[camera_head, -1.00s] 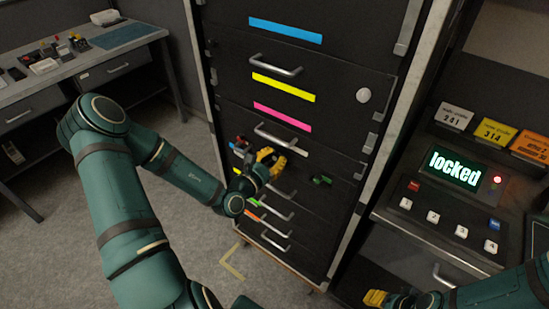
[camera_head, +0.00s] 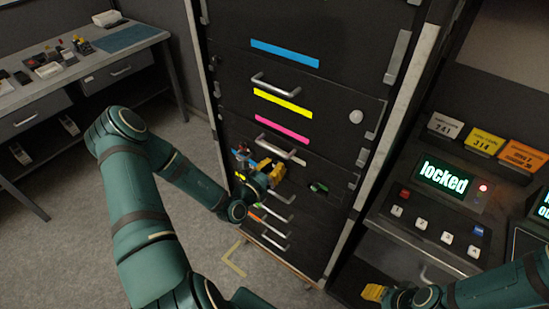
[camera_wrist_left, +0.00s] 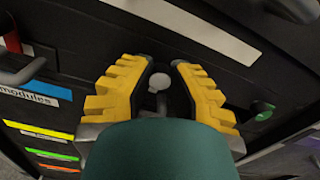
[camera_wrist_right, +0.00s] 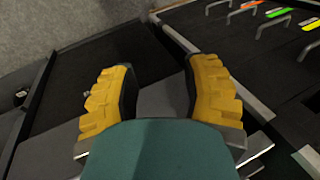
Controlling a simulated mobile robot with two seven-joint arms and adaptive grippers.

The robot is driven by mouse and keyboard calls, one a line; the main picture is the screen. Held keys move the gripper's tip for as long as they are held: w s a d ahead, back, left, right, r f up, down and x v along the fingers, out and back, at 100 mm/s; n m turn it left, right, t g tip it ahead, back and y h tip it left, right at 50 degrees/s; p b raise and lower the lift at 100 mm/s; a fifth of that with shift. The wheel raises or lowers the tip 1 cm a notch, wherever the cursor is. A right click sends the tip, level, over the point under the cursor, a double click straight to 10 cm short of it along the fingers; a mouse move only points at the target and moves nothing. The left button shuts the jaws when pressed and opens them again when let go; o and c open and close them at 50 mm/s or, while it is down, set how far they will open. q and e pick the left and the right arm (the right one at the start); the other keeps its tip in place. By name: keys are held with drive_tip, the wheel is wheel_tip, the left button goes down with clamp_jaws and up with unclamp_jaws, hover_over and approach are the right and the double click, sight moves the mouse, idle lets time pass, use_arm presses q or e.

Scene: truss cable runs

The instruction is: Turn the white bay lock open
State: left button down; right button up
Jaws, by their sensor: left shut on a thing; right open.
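A small pale knob on a grey stem (camera_wrist_left: 160,82), which looks like the white bay lock, shows between the fingertips of my left gripper (camera_wrist_left: 160,68). That gripper is shut on it. In the head view my left gripper (camera_head: 272,172) is at the cabinet front, just below a white label strip (camera_head: 292,157), and hides the knob. The lock's turn angle cannot be told. A green display (camera_head: 444,177) reads "locked", with a red lamp (camera_head: 483,188) beside it. My right gripper (camera_head: 373,292) is open and empty at the lower right; its fingers are apart in its wrist view (camera_wrist_right: 160,75).
The dark cabinet has several drawers with handles (camera_head: 275,88) and coloured strips. A green knob (camera_head: 319,187) sits right of my left gripper. A white round knob (camera_head: 356,117) is higher up. The button console (camera_head: 430,225) stands at the right, a bench (camera_head: 80,65) at the left.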

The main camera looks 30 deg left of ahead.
use_arm(q)
drive_tip(key=n+p, duration=0.4)
drive_tip(key=shift+w+r, duration=0.1)
drive_tip(key=shift+r, duration=0.2)
drive_tip(key=shift+a+f+n+p, duration=0.1)
drive_tip(key=shift+n+p, duration=0.65)
drive_tip(key=shift+n, duration=0.45)
use_arm(e)
wheel_tip(320, 180, up, 6)
drive_tip(key=w, duration=0.2)
drive_tip(key=shift+d+r+t, duration=0.2)
drive_tip(key=shift+r+t, duration=0.05)
drive_tip(key=shift+t, duration=0.05)
use_arm(q)
drive_tip(key=c, duration=0.8)
unclamp_jaws()
drive_tip(key=shift+c, duration=0.2)
drive_tip(key=shift+f, duration=0.15)
drive_tip(key=shift+s, duration=0.2)
drive_tip(key=shift+s+f, duration=0.1)
drive_tip(key=shift+s, duration=0.15)
drive_tip(key=s, duration=0.7)
drive_tip(key=shift+a, duration=0.35)
